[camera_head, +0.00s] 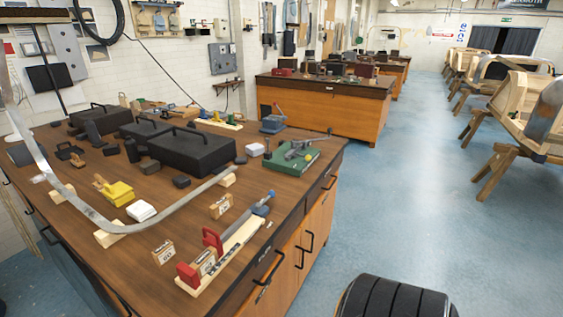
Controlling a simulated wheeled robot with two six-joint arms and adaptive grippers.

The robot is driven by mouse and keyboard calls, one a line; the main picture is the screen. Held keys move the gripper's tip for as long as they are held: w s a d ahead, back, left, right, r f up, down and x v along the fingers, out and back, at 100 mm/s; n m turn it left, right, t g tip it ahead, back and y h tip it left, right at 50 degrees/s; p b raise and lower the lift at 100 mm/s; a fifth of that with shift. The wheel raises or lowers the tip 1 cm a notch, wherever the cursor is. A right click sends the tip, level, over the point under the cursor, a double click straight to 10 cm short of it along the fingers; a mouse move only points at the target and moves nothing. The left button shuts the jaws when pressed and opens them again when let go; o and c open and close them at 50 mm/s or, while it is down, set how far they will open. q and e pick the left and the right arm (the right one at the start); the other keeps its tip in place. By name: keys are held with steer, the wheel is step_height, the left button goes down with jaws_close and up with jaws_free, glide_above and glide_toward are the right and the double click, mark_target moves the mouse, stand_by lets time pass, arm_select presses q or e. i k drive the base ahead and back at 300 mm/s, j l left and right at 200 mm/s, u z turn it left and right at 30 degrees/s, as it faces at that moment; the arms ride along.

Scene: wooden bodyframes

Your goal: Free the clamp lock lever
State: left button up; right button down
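A bar clamp (234,243) lies along a pale wooden board near the front right edge of the wooden workbench. It has a red block at the near end, a red upright piece (212,240) standing beside the bar, and a blue part (262,210) at the far end. A grey metal device with a long thin lever (311,140) sits on a green base (289,160) at the bench's right corner; its lever tip is dark. I cannot tell which part is the lock lever. Neither of my grippers is in view.
The workbench (160,262) also holds black cases (190,152), a curved metal strip (75,200) on wooden blocks, a yellow tool (118,194), a white block (141,210) and small labelled wooden blocks (163,252).

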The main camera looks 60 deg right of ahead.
mark_target(272, 194)
steer(key=l, duration=1.4)
steer(key=k, duration=0.05)
